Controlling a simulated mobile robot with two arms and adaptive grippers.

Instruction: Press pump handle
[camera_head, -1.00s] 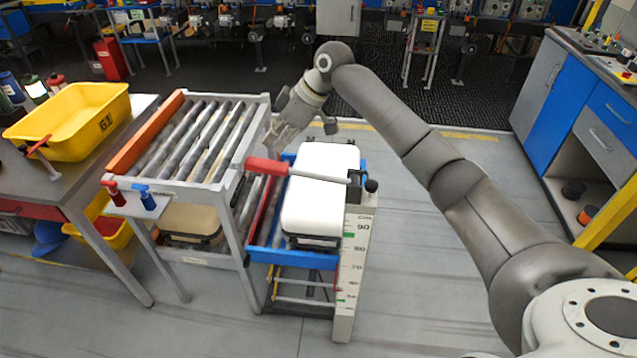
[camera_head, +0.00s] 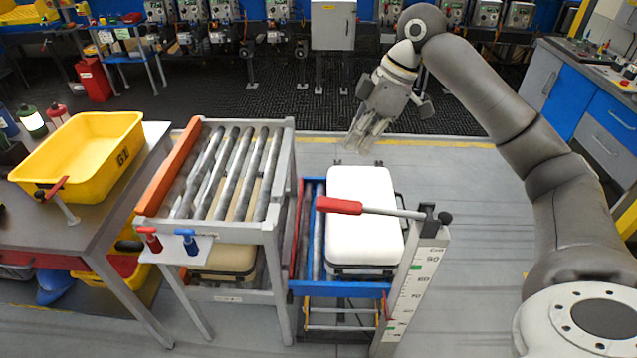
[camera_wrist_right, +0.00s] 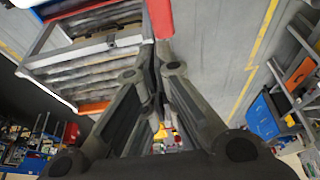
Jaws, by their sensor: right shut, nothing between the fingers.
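The pump handle (camera_head: 340,205) is a grey lever with a red grip, fixed at the top of a white post with a printed height scale (camera_head: 412,290). It stretches leftward, roughly level, across the front of a white-topped case on the blue lift cart. My right gripper (camera_head: 362,140) is shut and empty, above and behind the case, apart from the handle. In the right wrist view the shut fingers (camera_wrist_right: 152,62) reach toward a red bar (camera_wrist_right: 160,18), which looks like the handle's grip. My left gripper is not in view.
The white case (camera_head: 362,220) sits on the blue lift cart (camera_head: 345,289). A roller conveyor rack (camera_head: 284,240) stands left of it, with red and blue valve handles in front. A yellow bin (camera_head: 85,150) is on the left table. Floor right of the post is open.

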